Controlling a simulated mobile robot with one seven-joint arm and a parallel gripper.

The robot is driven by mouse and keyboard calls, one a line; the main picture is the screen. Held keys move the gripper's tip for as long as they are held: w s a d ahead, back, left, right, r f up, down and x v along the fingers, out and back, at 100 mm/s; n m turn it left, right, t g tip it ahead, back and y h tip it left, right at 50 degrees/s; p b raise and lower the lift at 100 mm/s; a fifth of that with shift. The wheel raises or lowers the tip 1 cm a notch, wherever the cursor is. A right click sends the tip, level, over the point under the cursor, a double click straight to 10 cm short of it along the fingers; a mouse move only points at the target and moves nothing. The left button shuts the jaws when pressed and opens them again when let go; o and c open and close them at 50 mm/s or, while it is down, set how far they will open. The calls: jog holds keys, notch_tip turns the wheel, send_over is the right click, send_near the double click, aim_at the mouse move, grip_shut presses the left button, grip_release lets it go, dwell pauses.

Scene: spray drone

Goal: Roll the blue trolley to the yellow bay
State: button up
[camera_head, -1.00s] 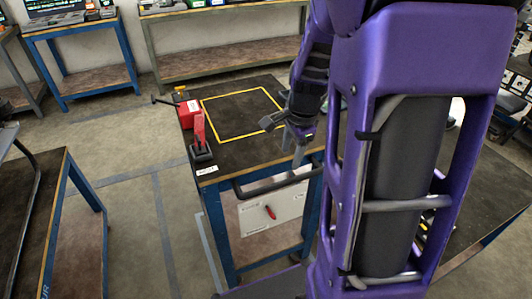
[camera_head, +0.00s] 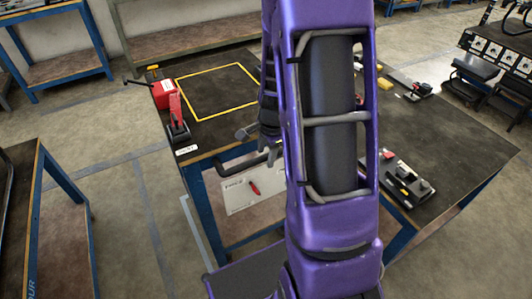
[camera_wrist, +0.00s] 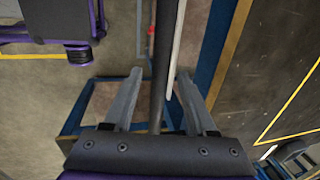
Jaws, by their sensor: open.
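The blue trolley (camera_head: 196,212) has a blue frame, a dark top and a black handle bar (camera_head: 238,162) along its near side. My gripper (camera_head: 273,153) is at the right part of that handle, partly hidden by my arm in the head view. In the wrist view my gripper (camera_wrist: 160,75) is open, with one finger on each side of the dark handle bar (camera_wrist: 165,40). I cannot tell whether the fingers touch it. A yellow square outline (camera_head: 190,108) is on the dark top. I cannot make out a yellow floor bay for certain.
A red tool (camera_head: 172,105) stands at the top's left edge. A blue-legged bench (camera_head: 60,182) is at the left, and more benches (camera_head: 190,38) are behind. Tools (camera_head: 405,182) lie on the dark surface at the right. Bare floor (camera_head: 125,180) lies between the left bench and the trolley.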

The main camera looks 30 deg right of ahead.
grip_shut()
dwell(1.3)
